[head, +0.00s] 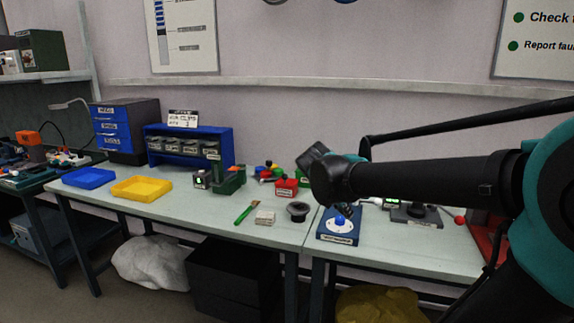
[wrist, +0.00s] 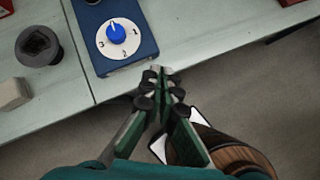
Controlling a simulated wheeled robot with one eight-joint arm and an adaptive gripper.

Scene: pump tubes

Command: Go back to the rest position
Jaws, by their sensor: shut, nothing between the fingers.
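My gripper (wrist: 160,72) shows in the wrist view, its fingertips together and nothing between them. It hangs over the front edge of the workbench, just below and right of a blue box with a numbered white dial and a blue knob (wrist: 116,33). In the head view my arm reaches in from the right and hides the gripper's fingers. The blue dial box (head: 340,224) stands on the right bench there, below the end of my arm.
A dark round cup (head: 298,211), a pale block (head: 265,217) and a green brush (head: 246,213) lie left of the dial box. A yellow tray (head: 141,188) and a blue tray (head: 88,178) sit further left. Open floor shows in front of the benches.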

